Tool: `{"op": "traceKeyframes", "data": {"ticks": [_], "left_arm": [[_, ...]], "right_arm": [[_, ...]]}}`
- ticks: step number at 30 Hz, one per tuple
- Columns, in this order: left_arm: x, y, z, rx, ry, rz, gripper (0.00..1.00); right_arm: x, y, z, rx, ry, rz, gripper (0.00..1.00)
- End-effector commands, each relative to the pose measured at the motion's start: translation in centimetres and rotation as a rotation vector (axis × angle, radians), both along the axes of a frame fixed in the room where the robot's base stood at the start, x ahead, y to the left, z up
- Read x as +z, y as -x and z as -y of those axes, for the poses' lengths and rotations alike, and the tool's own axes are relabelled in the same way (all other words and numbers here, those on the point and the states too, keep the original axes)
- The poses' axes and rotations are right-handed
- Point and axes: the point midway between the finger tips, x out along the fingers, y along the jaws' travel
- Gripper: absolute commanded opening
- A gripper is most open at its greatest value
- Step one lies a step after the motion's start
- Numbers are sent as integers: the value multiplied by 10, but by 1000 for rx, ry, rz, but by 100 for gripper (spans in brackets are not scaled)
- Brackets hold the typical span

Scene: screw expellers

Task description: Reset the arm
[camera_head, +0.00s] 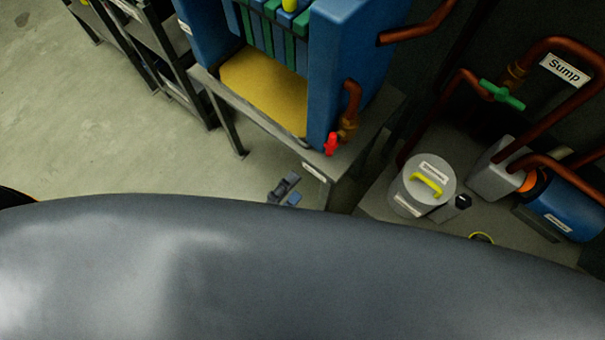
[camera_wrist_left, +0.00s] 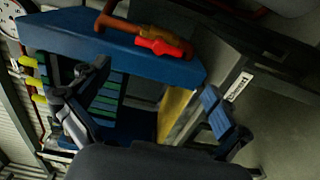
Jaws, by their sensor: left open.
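My left gripper (camera_head: 286,190) shows small in the head view, just above a big grey part of my own body that fills the lower half. It is in front of the metal stand of the blue machine (camera_head: 345,50). In the left wrist view its two fingers are spread wide with nothing between them, so the gripper (camera_wrist_left: 150,112) is open and empty. The blue machine (camera_wrist_left: 110,35) with its red-handled valve (camera_wrist_left: 160,46) lies beyond the fingers. My right gripper is in neither view.
A red valve (camera_head: 331,144) sticks out at the machine's corner, above the stand's edge. A grey canister with a yellow handle (camera_head: 427,184), a green-handled pipe valve (camera_head: 502,94) and a blue motor (camera_head: 562,212) stand at right. Floor (camera_head: 95,135) is clear at left.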

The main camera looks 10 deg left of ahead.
Motion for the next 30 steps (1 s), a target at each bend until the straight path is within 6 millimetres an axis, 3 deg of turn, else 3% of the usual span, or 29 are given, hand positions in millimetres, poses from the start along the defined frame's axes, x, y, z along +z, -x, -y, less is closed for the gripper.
{"op": "traceKeyframes", "data": {"ticks": [15, 19, 23, 27, 30], "left_arm": [[0, 0, 0, 0, -1, 0, 100], [-17, -4, -3, -3, -71, 5, 100], [-78, -14, -16, -25, -321, 6, 100], [-175, -17, -52, -88, -708, -43, 100], [-243, -4, -85, -167, -962, -117, 100]], "right_arm": [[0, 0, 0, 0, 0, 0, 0], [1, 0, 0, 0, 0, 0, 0], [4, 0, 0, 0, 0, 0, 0], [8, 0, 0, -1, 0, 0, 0], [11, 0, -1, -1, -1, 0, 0]]}}
